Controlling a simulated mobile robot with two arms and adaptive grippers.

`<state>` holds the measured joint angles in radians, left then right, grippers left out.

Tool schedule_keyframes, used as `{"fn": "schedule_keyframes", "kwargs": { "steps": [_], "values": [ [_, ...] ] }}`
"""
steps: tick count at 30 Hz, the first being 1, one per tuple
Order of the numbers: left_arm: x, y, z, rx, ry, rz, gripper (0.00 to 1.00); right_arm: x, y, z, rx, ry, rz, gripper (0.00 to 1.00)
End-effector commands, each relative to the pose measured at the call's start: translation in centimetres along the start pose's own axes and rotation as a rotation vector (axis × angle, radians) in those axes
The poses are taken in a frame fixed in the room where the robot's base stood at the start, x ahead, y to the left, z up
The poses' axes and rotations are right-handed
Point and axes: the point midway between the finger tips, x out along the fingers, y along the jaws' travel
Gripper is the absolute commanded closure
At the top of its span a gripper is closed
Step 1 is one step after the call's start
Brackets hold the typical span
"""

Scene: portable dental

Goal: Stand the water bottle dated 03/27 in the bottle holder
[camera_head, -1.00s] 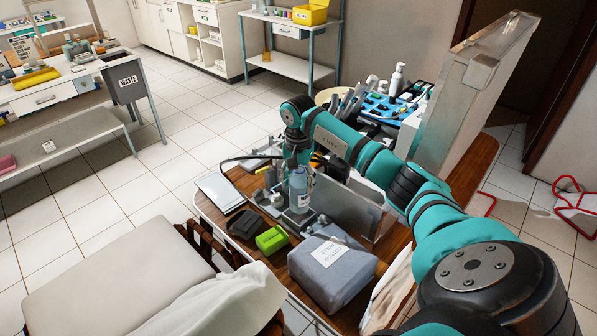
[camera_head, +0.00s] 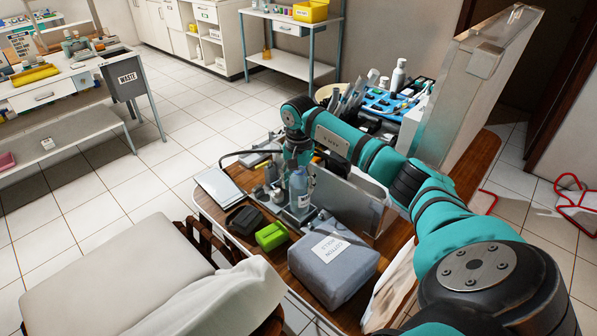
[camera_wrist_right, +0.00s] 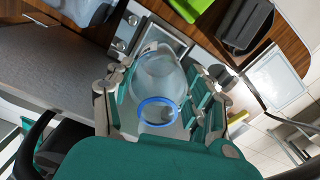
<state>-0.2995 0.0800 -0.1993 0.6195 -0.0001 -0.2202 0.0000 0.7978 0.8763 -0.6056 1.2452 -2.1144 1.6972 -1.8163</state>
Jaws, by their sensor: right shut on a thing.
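The water bottle (camera_head: 299,190) is a clear bluish bottle with a white label, too small to read the date. My right gripper (camera_head: 298,158) comes from above and is shut on the bottle's upper part. In the right wrist view, the bottle (camera_wrist_right: 160,78) lies between the fingers of my right gripper (camera_wrist_right: 160,95), with a blue ring near me. The bottle holder seems to be the grey metal piece (camera_head: 291,217) at the bottle's base. I cannot tell whether the bottle is seated in it. My left gripper is not in view.
A white tablet-like board (camera_head: 218,186) lies at left.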

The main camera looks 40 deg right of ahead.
Motion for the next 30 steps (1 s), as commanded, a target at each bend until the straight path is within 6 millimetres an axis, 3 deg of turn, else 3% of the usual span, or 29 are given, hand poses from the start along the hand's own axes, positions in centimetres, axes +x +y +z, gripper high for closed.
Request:
{"fn": "schedule_keyframes", "kwargs": {
  "steps": [30],
  "values": [
    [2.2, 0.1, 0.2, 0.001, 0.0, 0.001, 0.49, 2.7, -0.1, 0.0, 0.0, 0.0, -0.001, 0.92]
  ]
}}
